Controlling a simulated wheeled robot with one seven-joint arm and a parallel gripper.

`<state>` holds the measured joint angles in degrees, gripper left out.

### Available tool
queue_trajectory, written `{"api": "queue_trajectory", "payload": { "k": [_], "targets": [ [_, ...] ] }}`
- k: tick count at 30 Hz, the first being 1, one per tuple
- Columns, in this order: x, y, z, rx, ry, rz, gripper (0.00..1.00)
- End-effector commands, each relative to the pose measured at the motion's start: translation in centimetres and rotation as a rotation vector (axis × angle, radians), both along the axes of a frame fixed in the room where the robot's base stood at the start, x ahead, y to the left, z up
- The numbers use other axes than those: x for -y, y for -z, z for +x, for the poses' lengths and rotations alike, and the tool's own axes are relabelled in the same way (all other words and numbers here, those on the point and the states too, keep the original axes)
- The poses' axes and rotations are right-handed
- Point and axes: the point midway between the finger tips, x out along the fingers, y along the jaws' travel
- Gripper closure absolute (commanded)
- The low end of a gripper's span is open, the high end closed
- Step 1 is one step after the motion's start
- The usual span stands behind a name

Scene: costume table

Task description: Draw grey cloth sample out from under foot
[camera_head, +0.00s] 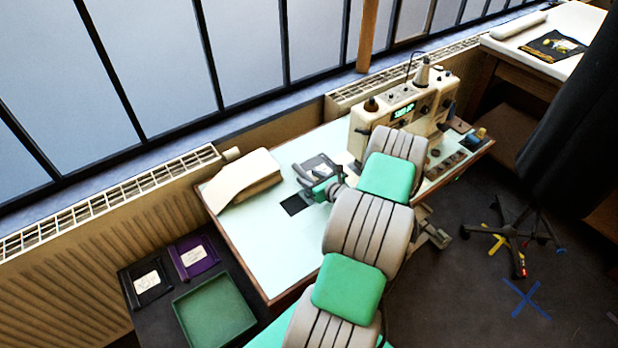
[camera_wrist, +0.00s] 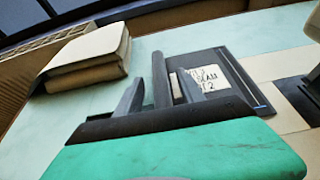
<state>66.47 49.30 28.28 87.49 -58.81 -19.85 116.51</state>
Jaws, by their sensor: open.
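A grey cloth sample (camera_wrist: 238,98) with a white label reading "SEAM" and "2" lies flat just beyond my fingers in the wrist view. In the head view the sample (camera_head: 318,161) shows partly behind my gripper, on the pale table left of the sewing machine (camera_head: 372,124). My gripper (camera_head: 301,175) is open above the table at the sample's left side. In the wrist view its dark fingers (camera_wrist: 147,85) overlap the sample's near left part. The presser foot is hidden by my arm in the head view and out of sight in the wrist view.
A folded cream cloth (camera_head: 243,178) lies at the table's back left. A small black square (camera_head: 294,204) shows on the table beside my gripper. The table's front left is clear.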

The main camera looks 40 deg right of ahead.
Motion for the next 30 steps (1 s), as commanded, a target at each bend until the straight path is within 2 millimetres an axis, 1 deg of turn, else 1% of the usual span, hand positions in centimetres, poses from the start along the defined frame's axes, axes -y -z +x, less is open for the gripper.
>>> {"api": "queue_trajectory", "payload": {
  "k": [9,13,16,26,28,29,30],
  "targets": [
    [-0.4,-2.1,-5.3,0.000,0.004,0.000,0.54],
    [-0.6,-2.6,-6.5,0.001,0.001,0.000,0.54],
    [-0.7,-2.8,-6.7,0.001,0.001,0.000,0.54],
    [-0.7,-2.8,-6.6,-0.001,-0.003,-0.003,0.54],
    [-1.3,-3.3,-6.0,-0.016,-0.039,-0.036,0.54],
    [-1.9,-3.5,-5.5,-0.030,-0.074,-0.065,0.54],
    [-3.0,-4.2,-4.7,-0.054,-0.138,-0.125,0.54]
  ]
}}
